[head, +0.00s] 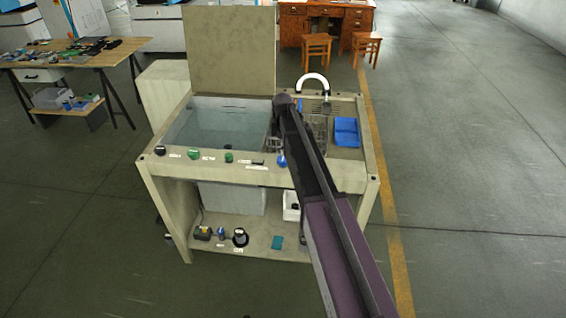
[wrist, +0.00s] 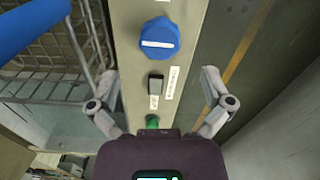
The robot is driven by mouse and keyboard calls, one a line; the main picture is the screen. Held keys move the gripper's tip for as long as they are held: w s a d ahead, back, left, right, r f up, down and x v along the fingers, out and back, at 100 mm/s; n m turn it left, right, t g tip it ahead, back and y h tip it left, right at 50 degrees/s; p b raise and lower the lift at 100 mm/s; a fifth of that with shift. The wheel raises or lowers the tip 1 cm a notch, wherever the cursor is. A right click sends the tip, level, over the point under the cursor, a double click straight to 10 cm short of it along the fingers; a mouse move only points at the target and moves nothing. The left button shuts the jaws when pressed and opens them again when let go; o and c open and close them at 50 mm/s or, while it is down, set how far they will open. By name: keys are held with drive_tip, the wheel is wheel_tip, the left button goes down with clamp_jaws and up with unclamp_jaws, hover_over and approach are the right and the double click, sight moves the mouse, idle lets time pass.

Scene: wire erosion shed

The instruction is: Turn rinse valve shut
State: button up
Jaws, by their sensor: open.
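A round blue valve knob (wrist: 159,38) is on the narrow front panel in the wrist view. Its white mark lies across the picture, roughly crosswise to the panel strip. The knob also shows in the head view (head: 282,161), beside my arm. My gripper (wrist: 158,76) is open and empty. Its two fingers stand on either side of the panel, below the knob in the wrist picture and apart from it. In the head view my arm hides most of the gripper. The labels are too small to read, so I cannot confirm the knob's name.
A black rocker switch (wrist: 155,88) and a green knob (wrist: 152,122) are on the same panel. A wire basket (wrist: 50,62) with a blue handle is at the left. The tank (head: 222,125) and a blue tray (head: 346,131) are on the bench. Open floor lies in front.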

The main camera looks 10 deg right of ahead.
sight(283, 158)
drive_tip(key=shift+f+b, duration=2.5)
drive_tip(key=shift+f, duration=0.3)
drive_tip(key=c, duration=1.1)
